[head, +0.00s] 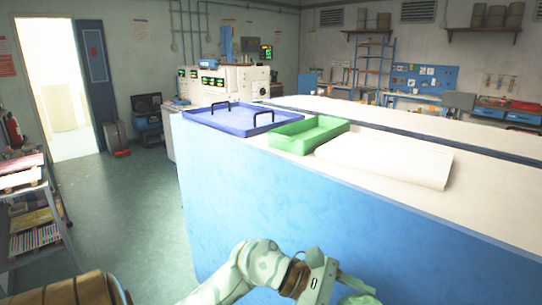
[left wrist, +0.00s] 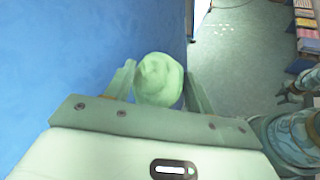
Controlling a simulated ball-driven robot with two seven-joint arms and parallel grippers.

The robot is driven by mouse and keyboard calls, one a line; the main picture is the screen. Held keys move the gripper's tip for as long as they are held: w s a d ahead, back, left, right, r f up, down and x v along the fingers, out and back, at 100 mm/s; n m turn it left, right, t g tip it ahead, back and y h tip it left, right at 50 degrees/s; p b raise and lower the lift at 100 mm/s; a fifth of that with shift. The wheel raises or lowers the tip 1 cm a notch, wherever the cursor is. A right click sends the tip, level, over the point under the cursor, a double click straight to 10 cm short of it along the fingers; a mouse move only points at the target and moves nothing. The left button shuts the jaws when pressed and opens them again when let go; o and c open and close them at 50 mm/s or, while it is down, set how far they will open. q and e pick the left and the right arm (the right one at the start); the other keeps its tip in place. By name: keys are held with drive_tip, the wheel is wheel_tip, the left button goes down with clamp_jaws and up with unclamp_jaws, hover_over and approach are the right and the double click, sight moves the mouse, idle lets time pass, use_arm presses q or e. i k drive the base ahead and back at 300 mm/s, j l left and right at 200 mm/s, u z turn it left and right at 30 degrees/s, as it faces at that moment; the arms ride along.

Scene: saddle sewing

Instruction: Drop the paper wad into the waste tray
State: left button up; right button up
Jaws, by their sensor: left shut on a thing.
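The paper wad (left wrist: 159,80) is a rounded, crumpled, pale lump with a greenish tint. In the left wrist view it sits between the two fingers of my left gripper (left wrist: 157,88), which is shut on it. On the bench top stand a blue tray (head: 200,119) with black handles and a green tray (head: 292,142). I cannot tell which is the waste tray.
A flat white panel (head: 385,160) lies on the bench top, right of the green tray. The bench's tall blue side (head: 300,215) stands between my gripper and the trays. A shelf rack (head: 35,225) stands at the left; the green floor (head: 135,200) between is open.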

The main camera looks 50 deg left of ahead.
sight(312, 133)
drive_tip(key=i+u, duration=0.15)
drive_tip(key=u, duration=0.25)
drive_tip(key=i+u, duration=0.15)
drive_tip(key=u, duration=0.25)
drive_tip(key=i+u, duration=0.1)
drive_tip(key=u, duration=0.3)
drive_tip(key=i+l+u, duration=0.1)
drive_tip(key=u, duration=0.3)
